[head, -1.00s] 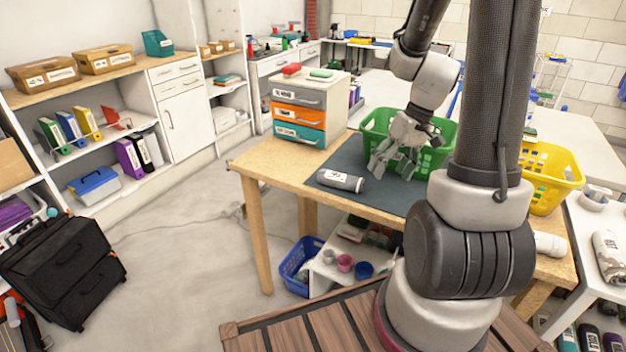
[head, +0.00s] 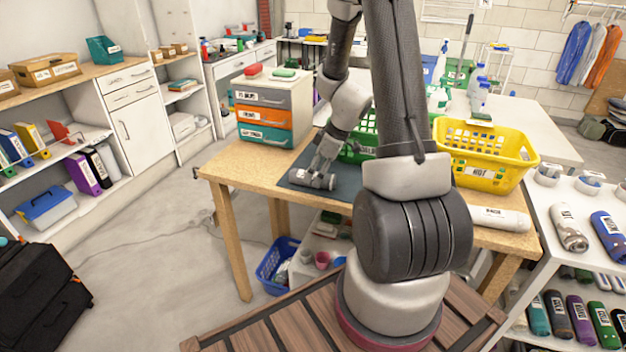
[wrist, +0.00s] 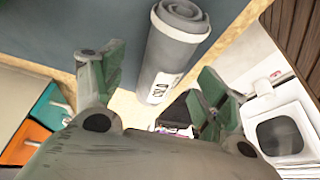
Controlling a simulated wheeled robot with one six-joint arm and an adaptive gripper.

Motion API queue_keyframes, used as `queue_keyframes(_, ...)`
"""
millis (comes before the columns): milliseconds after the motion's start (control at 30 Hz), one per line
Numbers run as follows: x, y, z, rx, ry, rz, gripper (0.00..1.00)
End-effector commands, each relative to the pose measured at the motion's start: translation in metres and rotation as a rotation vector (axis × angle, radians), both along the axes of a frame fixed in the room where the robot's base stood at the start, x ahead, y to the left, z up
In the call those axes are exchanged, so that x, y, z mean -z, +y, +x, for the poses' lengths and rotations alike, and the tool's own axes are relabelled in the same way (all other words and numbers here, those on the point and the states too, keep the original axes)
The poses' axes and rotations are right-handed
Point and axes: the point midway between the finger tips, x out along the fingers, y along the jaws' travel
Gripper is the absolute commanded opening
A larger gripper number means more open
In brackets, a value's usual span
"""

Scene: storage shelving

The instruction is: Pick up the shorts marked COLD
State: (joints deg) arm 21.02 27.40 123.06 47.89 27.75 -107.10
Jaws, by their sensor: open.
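A grey rolled garment (head: 312,180) lies on the dark mat (head: 345,191) near the table's left front edge. In the wrist view the grey roll (wrist: 172,50) has a white label, too unclear to read. My gripper (head: 322,168) is over it in the head view. In the wrist view my open gripper (wrist: 155,85) has one finger on each side of the roll's labelled end. I cannot tell whether they touch. I cannot confirm the COLD mark or that it is shorts.
A green basket (head: 356,154) stands behind my arm, partly hidden. A yellow basket (head: 490,165) marked HOT stands to the right, with a white roll (head: 500,218) in front. A drawer unit (head: 268,112) stands at left. More rolls (head: 568,228) lie on the right shelf.

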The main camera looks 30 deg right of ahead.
Motion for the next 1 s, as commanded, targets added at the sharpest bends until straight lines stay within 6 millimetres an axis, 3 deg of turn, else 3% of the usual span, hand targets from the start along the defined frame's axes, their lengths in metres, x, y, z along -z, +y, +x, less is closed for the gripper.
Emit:
queue_keyframes(100,0.0133,0.0034,0.0042,0.001,0.0,0.0,0.73)
queue_keyframes(367,0.0163,0.0044,0.0053,0.001,0.0,0.0,0.73)
queue_keyframes(667,0.0163,0.0043,0.0052,0.001,0.0,0.0,0.2)
queue_keyframes(1000,0.0077,0.0043,0.0058,0.0,-0.004,-0.001,0.2)
